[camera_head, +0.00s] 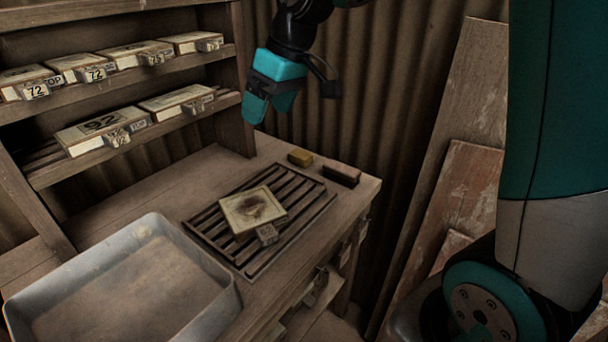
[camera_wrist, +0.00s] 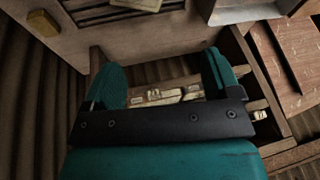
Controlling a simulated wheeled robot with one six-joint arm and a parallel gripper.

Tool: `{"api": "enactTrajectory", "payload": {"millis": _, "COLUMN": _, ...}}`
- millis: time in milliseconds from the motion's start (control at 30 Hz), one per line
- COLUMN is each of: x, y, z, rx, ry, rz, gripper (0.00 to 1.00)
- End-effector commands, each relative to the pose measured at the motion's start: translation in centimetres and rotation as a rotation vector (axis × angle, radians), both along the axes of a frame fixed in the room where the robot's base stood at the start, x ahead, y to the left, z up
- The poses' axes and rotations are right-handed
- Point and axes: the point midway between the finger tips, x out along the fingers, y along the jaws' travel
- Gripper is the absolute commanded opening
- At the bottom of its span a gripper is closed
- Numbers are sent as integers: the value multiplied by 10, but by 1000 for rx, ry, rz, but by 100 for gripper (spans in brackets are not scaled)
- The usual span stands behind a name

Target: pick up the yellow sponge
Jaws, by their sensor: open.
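The yellow sponge (camera_head: 300,157) is a small block lying on the wooden bench, behind the slatted rack and left of a dark red block (camera_head: 341,174). A yellow block that looks like the sponge (camera_wrist: 43,22) shows at the top left of the wrist view, outside the jaws. My gripper (camera_head: 268,108) has teal fingers and hangs above the back of the bench, up and to the left of the sponge in the head view. In the wrist view my gripper (camera_wrist: 163,65) is open, with nothing held between its fingers.
A slatted rack (camera_head: 313,207) carries a stained tile (camera_head: 253,208). A grey tray (camera_head: 221,313) stands at the front left. Shelves (camera_head: 50,179) with several tagged tiles rise at left, near my gripper. A corrugated wall (camera_head: 390,70) stands behind. Boards (camera_head: 472,185) lean at right.

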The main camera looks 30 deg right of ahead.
Motion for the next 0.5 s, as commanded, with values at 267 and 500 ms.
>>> {"api": "enactTrajectory", "payload": {"millis": 267, "x": 132, "y": -179, "z": -110, "rx": -89, "ry": -102, "rz": -142, "gripper": 83}}
{"api": "enactTrajectory", "payload": {"millis": 500, "x": 153, "y": -229, "z": -138, "rx": -120, "ry": -125, "rz": -171, "gripper": 83}}
